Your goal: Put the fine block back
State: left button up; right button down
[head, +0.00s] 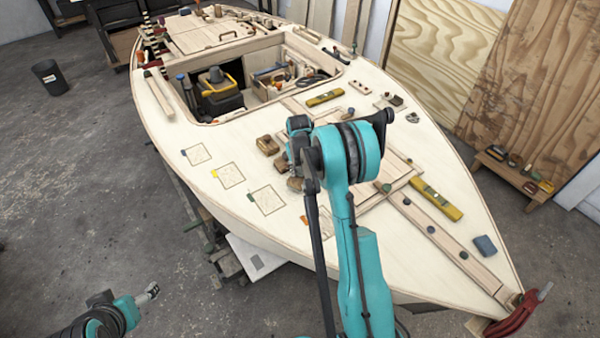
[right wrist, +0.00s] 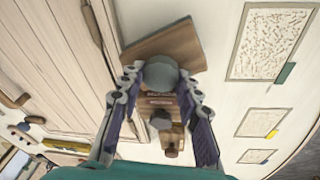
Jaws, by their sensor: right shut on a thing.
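My right gripper (right wrist: 160,80) is shut on the round grey knob of a wooden block (right wrist: 180,45). This block is at or just above the pale deck; I cannot tell which. In the head view my right arm partly covers the block (head: 295,184). Two more knobbed blocks stand in line with it, one near (head: 282,163) and one farther off (head: 267,145). Their labels are too small to read, so I cannot tell which is the fine block. My left gripper (head: 151,291) is low at the left, over the floor, its jaws unclear.
Framed sheets with blue (head: 197,154), yellow (head: 229,175) and green (head: 266,200) tabs lie along the deck's left side. An open cockpit with tools lies beyond the blocks. A yellow level (head: 436,198) and a blue block (head: 485,246) lie at the right.

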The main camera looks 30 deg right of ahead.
jog(key=shift+x, duration=0.8)
jog(key=shift+s+a, duration=0.1)
jog(key=c, duration=1.1)
grip_release()
jog(key=shift+o, duration=0.2)
